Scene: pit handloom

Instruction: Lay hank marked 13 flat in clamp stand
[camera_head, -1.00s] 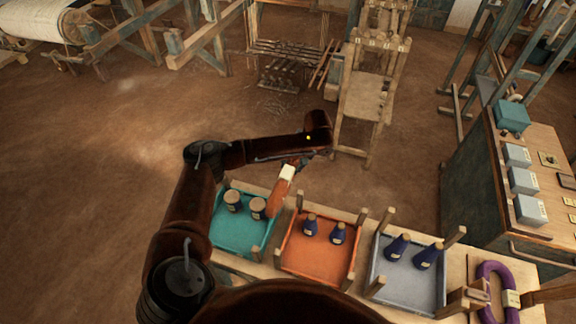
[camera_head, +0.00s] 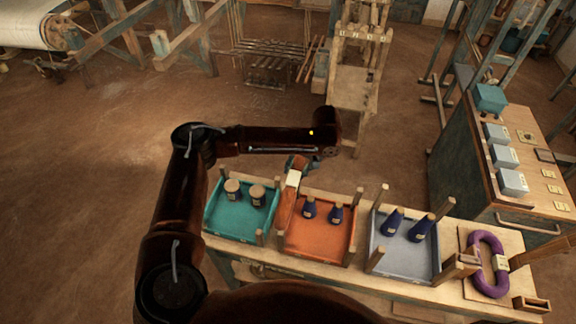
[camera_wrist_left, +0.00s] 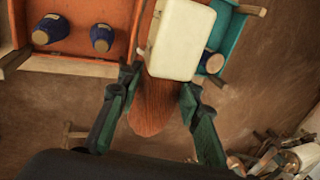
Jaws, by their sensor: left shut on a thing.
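An orange-brown hank (camera_head: 286,206) with a white label (camera_head: 293,179) hangs from my left gripper (camera_head: 298,163), at the left edge of the orange tray. In the left wrist view the hank (camera_wrist_left: 155,108) lies between the two green fingers of the gripper (camera_wrist_left: 158,88), which is shut on it. Its label (camera_wrist_left: 180,38) shows no readable number. A purple ring-shaped hank (camera_head: 476,272) lies on a wooden board (camera_head: 465,236) with wooden clamp-like parts (camera_head: 540,254) at the table's right end; this looks like the clamp stand. My right gripper is not in view.
The teal tray (camera_head: 225,222), orange tray (camera_head: 320,245) and grey tray (camera_head: 405,262) hold cones and have upright corner posts. A small wooden box (camera_head: 531,305) sits at the right end. A cabinet (camera_head: 465,165) with grey boxes stands behind right. Open floor lies left.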

